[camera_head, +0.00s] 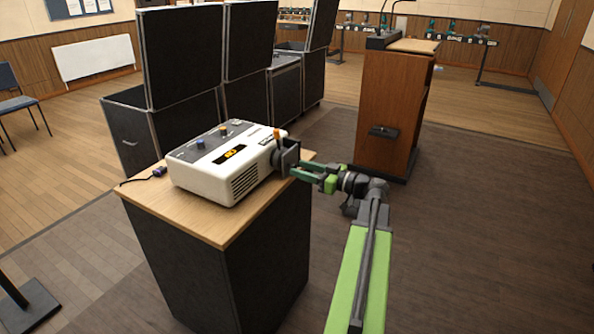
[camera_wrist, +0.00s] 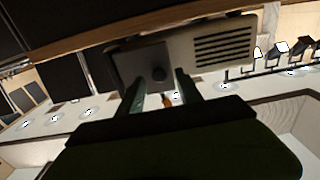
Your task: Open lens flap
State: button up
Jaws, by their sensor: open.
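A white projector (camera_head: 225,165) with a grey top panel sits on a wood-topped stand. It also shows in the wrist view (camera_wrist: 210,52), where the picture is upside down. At its right end is a dark square lens flap (camera_head: 289,158), with a small orange tab (camera_head: 277,134) at its top. The wrist view shows a grey square face with a dark round part (camera_wrist: 158,75), and the orange tab (camera_wrist: 168,100) between the fingers. My gripper (camera_head: 298,170) is open with its green fingers at the flap; contact cannot be told. It also shows in the wrist view (camera_wrist: 159,76).
The wood-topped stand (camera_head: 215,228) has a bare front strip. Black cases (camera_head: 180,60) stand behind. A wooden lectern (camera_head: 392,105) stands at the back right. Open floor (camera_head: 470,220) lies right of my arm.

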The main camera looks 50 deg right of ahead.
jog(key=shift+w+a, duration=0.2)
jog(key=shift+w, duration=0.5)
grip_shut()
dwell(0.9)
